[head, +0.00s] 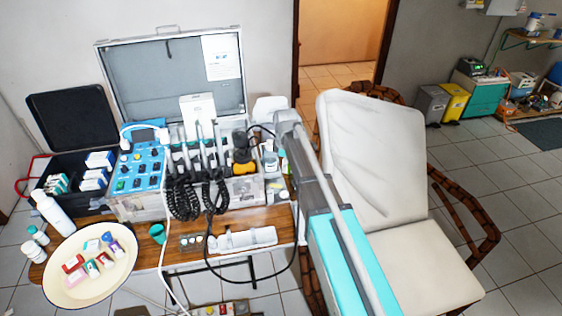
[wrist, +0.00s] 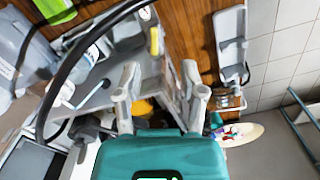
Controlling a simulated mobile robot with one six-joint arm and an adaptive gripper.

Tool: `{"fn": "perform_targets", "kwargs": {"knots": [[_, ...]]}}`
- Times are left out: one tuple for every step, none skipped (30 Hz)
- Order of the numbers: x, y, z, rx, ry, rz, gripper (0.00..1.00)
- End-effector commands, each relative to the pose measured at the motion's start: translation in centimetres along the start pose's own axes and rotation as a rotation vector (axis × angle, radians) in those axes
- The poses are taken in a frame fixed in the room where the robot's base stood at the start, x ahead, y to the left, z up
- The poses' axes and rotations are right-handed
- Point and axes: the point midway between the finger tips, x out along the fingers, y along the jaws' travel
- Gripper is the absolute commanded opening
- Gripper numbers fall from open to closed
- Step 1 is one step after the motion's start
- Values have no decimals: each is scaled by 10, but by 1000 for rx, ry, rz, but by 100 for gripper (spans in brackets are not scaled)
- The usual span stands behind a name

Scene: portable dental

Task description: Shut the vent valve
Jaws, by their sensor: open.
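I cannot pick out the vent valve for certain in either view. A yellow-orange part with a black top (head: 243,162) sits at the right end of the open case. A yellow part also shows in the wrist view (wrist: 143,107), low between the fingers and partly hidden by my gripper; I cannot tell if it is the same part. My gripper (wrist: 160,78) is open, with its two grey fingers apart and nothing visible held between them. It is above the right side of the case. In the head view my arm hides that spot and the gripper itself.
The open dental case (head: 245,190) holds a blue control panel (head: 138,168), handpieces and coiled black hoses (head: 183,198). A black cable (wrist: 75,60) loops close to my gripper. A cream oval tray (head: 75,288) is front left. A padded chair (head: 375,150) stands right.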

Motion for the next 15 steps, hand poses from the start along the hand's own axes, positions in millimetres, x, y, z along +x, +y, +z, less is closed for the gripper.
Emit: {"fn": "perform_targets", "kwargs": {"knots": [[9, -6, 6, 28, 0, 0, 53], [12, -8, 8, 46, 0, 0, 53], [15, -11, 11, 68, 0, 0, 53], [17, -14, 14, 85, 0, 0, 53], [20, -16, 16, 101, 0, 0, 53], [23, -19, 19, 125, 0, 0, 53], [26, -21, 21, 142, 0, 0, 53], [28, -23, 24, 159, 0, 0, 53], [32, -26, 27, 182, 0, 0, 53], [34, -28, 29, 199, 0, 0, 53], [36, -31, 31, 216, 0, 0, 53], [40, -34, 35, 239, 0, 0, 53], [42, -36, 37, 257, 0, 0, 53], [45, -38, 39, 274, 0, 0, 53], [48, -41, 42, 297, 0, 0, 53]]}}
